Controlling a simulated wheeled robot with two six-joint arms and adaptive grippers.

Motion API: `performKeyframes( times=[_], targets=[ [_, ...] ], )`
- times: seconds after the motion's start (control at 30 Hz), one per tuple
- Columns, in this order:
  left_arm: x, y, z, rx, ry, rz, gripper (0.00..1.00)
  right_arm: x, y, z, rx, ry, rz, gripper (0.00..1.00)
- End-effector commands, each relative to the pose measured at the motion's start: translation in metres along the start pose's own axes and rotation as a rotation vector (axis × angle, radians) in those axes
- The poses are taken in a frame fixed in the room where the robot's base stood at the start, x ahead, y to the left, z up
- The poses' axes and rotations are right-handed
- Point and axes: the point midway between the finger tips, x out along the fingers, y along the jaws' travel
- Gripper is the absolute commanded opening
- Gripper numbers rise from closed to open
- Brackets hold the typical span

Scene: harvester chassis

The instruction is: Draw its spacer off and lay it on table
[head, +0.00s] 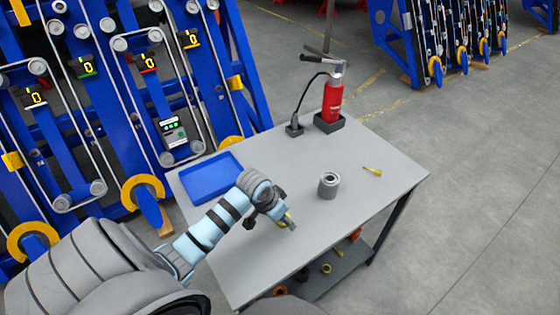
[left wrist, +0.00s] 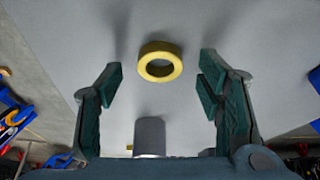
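My left gripper (head: 287,220) reaches in from the left over the grey table (head: 250,255). In the left wrist view its fingers (left wrist: 160,85) are open wide and hold nothing. A thick yellow ring (left wrist: 160,62), possibly the spacer, shows between and beyond them, touching neither. In the head view only a bit of yellow shows at the gripper; the rest is hidden. Whether the ring rests on the table is unclear. A grey hollow cylinder (head: 328,185) stands upright on the table, right of the gripper; a grey cylinder (left wrist: 150,135) also shows in the wrist view. My right gripper is not in view.
A blue tray (head: 211,156) lies at the table's left. A red fire extinguisher (head: 333,100) stands in a dark holder at the back. A small brass piece (head: 373,170) lies at the right. Loose parts are on the lower shelf. Blue frames rise beyond the left edge.

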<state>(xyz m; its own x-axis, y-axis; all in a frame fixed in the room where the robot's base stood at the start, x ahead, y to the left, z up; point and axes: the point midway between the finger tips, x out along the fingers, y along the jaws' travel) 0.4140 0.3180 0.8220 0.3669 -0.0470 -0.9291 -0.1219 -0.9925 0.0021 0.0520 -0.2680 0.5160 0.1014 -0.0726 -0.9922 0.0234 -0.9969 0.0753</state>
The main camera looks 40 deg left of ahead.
Motion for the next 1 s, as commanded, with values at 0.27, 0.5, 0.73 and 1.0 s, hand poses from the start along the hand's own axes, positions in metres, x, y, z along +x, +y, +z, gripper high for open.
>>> performKeyframes(
  times=[0.27,0.5,0.73,1.0],
  targets=[
    [-0.009,-0.001,0.000,0.002,0.001,-0.002,0.61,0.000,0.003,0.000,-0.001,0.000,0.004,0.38],
    [-0.071,-0.002,-0.001,0.005,0.003,-0.005,0.61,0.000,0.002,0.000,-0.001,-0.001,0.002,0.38],
    [-0.116,-0.001,-0.001,0.001,0.001,-0.002,0.61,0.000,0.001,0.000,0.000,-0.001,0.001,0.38],
    [-0.120,0.000,0.000,0.000,-0.001,0.000,0.61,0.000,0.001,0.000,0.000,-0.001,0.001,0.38]
  ],
)
